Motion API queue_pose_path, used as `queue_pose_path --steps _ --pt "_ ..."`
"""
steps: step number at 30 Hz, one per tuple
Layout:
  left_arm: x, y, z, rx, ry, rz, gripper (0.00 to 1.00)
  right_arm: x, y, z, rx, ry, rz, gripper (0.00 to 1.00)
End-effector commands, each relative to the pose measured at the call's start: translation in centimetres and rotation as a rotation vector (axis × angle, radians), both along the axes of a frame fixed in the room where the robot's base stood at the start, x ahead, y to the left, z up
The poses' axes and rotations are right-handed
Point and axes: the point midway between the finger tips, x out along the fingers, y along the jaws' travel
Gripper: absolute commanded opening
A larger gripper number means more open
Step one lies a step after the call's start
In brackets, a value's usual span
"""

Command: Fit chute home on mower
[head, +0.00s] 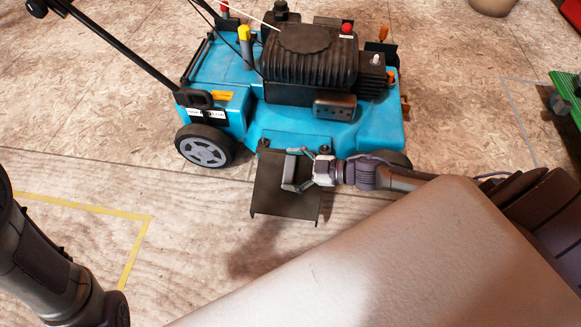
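The teal mower (255,115) stands on the floor in the upper middle, with a black engine (310,62) on top. The chute (270,195), a dark flat plate with turned-down side edges, is at the mower's near side. Its upper edge lies by two dark knobs on the deck edge; whether it is seated there I cannot tell. My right gripper (287,170) comes in from the right over the chute, with its fingers spread apart. Whether it touches the chute is unclear. My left arm shows at the lower left, but its gripper is out of view.
The mower's black handle (120,45) runs to the upper left. Yellow tape (100,208) marks the floor at left. A green item (567,95) is at the right edge and a round pot (492,6) at the top. Floor left of the chute is clear.

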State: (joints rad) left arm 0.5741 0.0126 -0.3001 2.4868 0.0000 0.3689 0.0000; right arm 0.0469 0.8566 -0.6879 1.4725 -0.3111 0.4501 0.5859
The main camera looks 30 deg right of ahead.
Motion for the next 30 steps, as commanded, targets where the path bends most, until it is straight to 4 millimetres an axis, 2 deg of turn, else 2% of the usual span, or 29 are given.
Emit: queue_pose_path --steps 14,30 --pt "-0.2 0.1 0.0 -0.004 -0.004 -0.002 0.56 -0.5 -0.6 0.1 -0.002 0.002 -0.001 1.00" --pt "-0.1 0.0 0.0 -0.002 -0.004 -0.001 0.56 -7.0 -7.5 3.0 -0.001 0.004 -0.001 1.00"
